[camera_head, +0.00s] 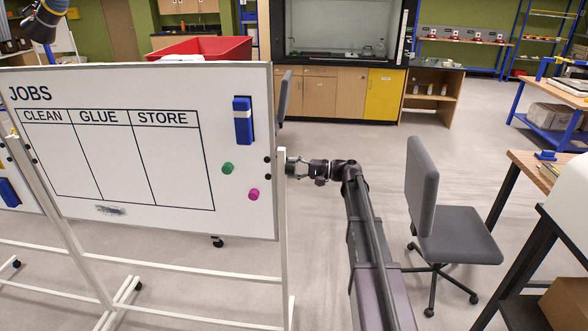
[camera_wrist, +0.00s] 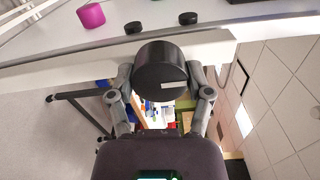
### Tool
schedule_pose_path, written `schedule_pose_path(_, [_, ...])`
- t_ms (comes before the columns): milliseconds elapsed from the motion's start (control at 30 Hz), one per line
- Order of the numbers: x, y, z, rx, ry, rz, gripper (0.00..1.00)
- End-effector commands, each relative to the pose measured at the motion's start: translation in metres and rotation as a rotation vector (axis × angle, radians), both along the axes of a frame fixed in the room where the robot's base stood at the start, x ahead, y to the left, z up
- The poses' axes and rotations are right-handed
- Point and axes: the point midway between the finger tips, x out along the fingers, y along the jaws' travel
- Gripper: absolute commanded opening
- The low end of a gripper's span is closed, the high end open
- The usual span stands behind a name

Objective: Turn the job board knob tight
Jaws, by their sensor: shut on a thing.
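The job board (camera_head: 130,150) is a white board headed JOBS, with CLEAN, GLUE and STORE columns, on a white frame. Its knob (camera_wrist: 160,70) is a black round cylinder with a pale line on its face, at the frame's side post in the wrist view. My gripper (camera_head: 297,168) reaches the board's right edge from the right. In the wrist view its two fingers stand on either side of the knob and are shut on it. In the head view the knob is too small and too covered to make out.
A grey office chair (camera_head: 450,235) stands right of my arm, beside a table (camera_head: 535,168). A green magnet (camera_head: 228,168), a pink magnet (camera_head: 253,194) and a blue eraser (camera_head: 243,121) are on the board. Floor between board and chair is clear apart from my arm.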

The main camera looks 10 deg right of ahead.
Motion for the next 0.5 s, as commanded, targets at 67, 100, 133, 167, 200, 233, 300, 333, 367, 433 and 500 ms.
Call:
schedule_pose_path(67, [-0.0007, 0.0013, -0.0003, 0.0, 0.002, 0.003, 0.18])
schedule_pose_path(100, [-0.0006, 0.0014, -0.0003, 0.0, 0.002, 0.003, 0.18])
schedule_pose_path(133, [-0.0007, 0.0014, -0.0003, 0.0, 0.002, 0.003, 0.18])
schedule_pose_path(167, [-0.0007, 0.0014, -0.0003, 0.0, 0.002, 0.003, 0.18])
schedule_pose_path(200, [-0.0006, 0.0014, -0.0003, -0.001, 0.002, 0.003, 0.18])
schedule_pose_path(233, [-0.0006, 0.0014, -0.0003, -0.001, 0.001, 0.003, 0.18])
schedule_pose_path(300, [-0.0006, 0.0014, -0.0003, -0.001, 0.001, 0.003, 0.83])
schedule_pose_path(333, [-0.0006, 0.0012, -0.0003, 0.0, 0.001, 0.003, 0.92])
schedule_pose_path(367, [-0.0005, 0.0012, -0.0003, 0.0, 0.001, 0.002, 1.0])
schedule_pose_path(433, [-0.0004, 0.001, -0.0002, -0.001, 0.0, 0.002, 1.0])
schedule_pose_path(500, [-0.0003, 0.0007, -0.0001, -0.001, 0.0, 0.001, 1.0])
